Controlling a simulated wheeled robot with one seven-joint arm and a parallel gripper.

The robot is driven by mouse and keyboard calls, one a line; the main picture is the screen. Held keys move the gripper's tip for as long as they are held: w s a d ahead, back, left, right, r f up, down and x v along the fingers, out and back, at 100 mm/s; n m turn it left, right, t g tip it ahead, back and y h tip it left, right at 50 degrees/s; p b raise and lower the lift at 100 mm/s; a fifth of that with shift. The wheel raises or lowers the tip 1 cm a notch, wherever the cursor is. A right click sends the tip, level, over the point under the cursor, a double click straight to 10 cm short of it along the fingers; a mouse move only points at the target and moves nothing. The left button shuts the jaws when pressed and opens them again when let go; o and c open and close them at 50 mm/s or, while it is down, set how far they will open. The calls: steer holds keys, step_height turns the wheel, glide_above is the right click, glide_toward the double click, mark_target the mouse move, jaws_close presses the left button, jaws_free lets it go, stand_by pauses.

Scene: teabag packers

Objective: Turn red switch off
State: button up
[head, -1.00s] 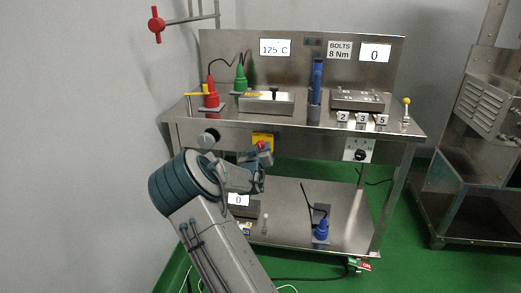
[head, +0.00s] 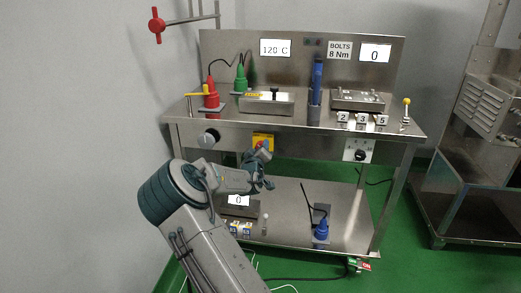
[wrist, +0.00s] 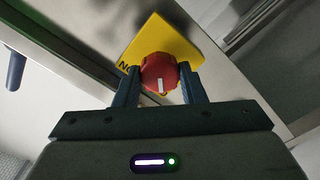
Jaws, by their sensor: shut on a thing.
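The red switch (wrist: 159,74) is a round red knob with a white mark, on a yellow plate (wrist: 165,38) fixed to the front of the steel bench. In the wrist view my gripper (wrist: 160,84) has one finger on each side of the knob and is shut on it. The white mark points down towards my gripper in that view. Lettering on the plate is partly hidden by a finger. In the head view the yellow plate (head: 263,138) sits below the bench top, and my gripper (head: 262,153) reaches the red switch from below.
The bench top (head: 290,121) carries a red tool (head: 211,95), a green tool (head: 240,77), a blue tool (head: 317,80) and metal blocks. A round knob (head: 208,138) is left of the plate and a dial panel (head: 358,150) right. A display (head: 275,47) reads 120 C.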

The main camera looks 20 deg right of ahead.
steer(key=shift+f, duration=0.1)
steer(key=o, duration=1)
steer(key=p+v, duration=0.2)
steer(key=v, duration=1.2)
steer(key=shift+p, duration=0.3)
